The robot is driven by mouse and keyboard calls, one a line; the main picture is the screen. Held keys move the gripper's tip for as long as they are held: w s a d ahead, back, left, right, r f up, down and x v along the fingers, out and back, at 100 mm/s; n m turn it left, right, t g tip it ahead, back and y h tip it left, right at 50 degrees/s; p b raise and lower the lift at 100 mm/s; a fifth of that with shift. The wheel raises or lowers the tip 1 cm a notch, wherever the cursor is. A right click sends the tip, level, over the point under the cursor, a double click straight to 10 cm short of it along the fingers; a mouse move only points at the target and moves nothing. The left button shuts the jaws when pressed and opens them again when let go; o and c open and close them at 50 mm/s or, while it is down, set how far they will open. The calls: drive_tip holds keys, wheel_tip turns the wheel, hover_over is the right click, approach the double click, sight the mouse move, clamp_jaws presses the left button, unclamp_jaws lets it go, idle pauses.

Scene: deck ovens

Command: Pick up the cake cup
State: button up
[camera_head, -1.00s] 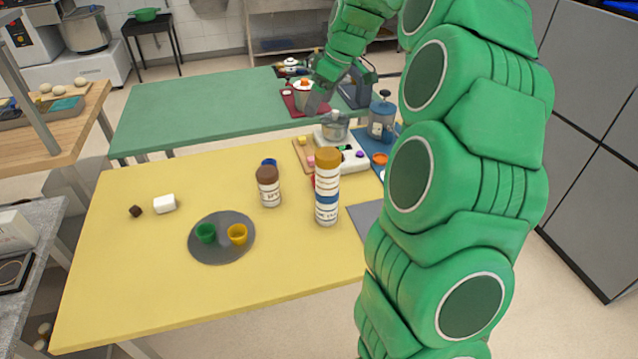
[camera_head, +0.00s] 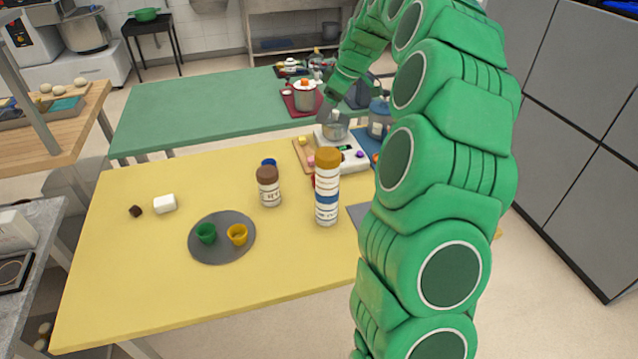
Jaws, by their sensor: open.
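Two small cups, one green (camera_head: 206,233) and one yellow (camera_head: 237,235), stand upright on a round grey plate (camera_head: 221,255) on the yellow table. They look like cake cups; I cannot tell which one the task names. A small blue item (camera_head: 268,163), perhaps another cup, is partly hidden behind the brown-capped jar.
A brown-capped jar (camera_head: 269,190) and a tall canister (camera_head: 327,195) stand right of the plate. A white block (camera_head: 164,204) and a dark cube (camera_head: 136,211) lie left. The pot (camera_head: 335,130) sits behind the canister. The table's front left is clear.

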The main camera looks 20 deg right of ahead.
drive_tip(key=shift+w+a+f, duration=0.25)
drive_tip(key=shift+a+f, duration=0.15)
drive_tip(key=shift+f, duration=3.9)
drive_tip(key=shift+w+a+f, duration=0.3)
drive_tip(key=shift+a+f, duration=0.15)
drive_tip(key=shift+f, duration=3.9)
drive_tip(key=shift+w+a+f, duration=0.25)
drive_tip(key=shift+a+f, duration=0.15)
drive_tip(key=shift+f, duration=3.9)
drive_tip(key=shift+c, duration=0.3)
drive_tip(key=c, duration=1)
